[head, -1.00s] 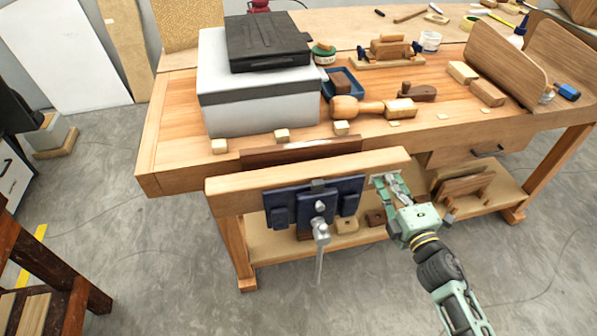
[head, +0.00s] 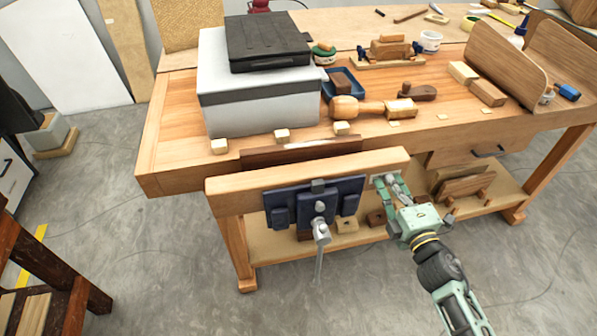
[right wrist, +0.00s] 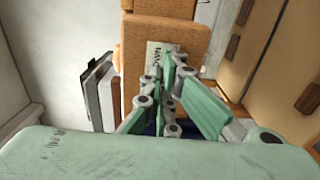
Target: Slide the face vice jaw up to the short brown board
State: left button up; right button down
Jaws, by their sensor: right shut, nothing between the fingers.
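The face vice jaw (head: 240,190) is a long pale wooden bar at the bench's front, with a dark blue metal plate (head: 345,196) and a grey handle (head: 320,233). The short brown board (head: 300,152) stands on edge between the jaw and the bench front; a gap shows on the jaw's side. My right gripper (head: 382,179) is shut and empty, its fingertips at the small label plate near the jaw's right end. In the right wrist view the fingertips (right wrist: 168,58) overlap the label on the wooden end; contact cannot be told. My left gripper is not in view.
The workbench (head: 160,140) carries a grey-white box (head: 260,105), a mallet (head: 365,108), a blue tray (head: 343,93) and tilted boards at the right. Small wooden blocks line the front edge. A lower shelf (head: 275,245) holds pieces. Floor in front is clear.

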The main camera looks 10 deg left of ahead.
jog(key=shift+w+a+r, duration=0.1)
jog(key=shift+w+r, duration=0.1)
jog(key=shift+w, duration=0.15)
jog(key=shift+x, duration=0.8)
jog(key=shift+r, duration=0.2)
jog(key=shift+s, duration=0.1)
dwell(0.3)
jog(key=shift+f+v, duration=0.2)
jog(key=shift+v, duration=1.15)
jog(key=shift+f+v, duration=0.2)
jog(key=shift+v, duration=1.15)
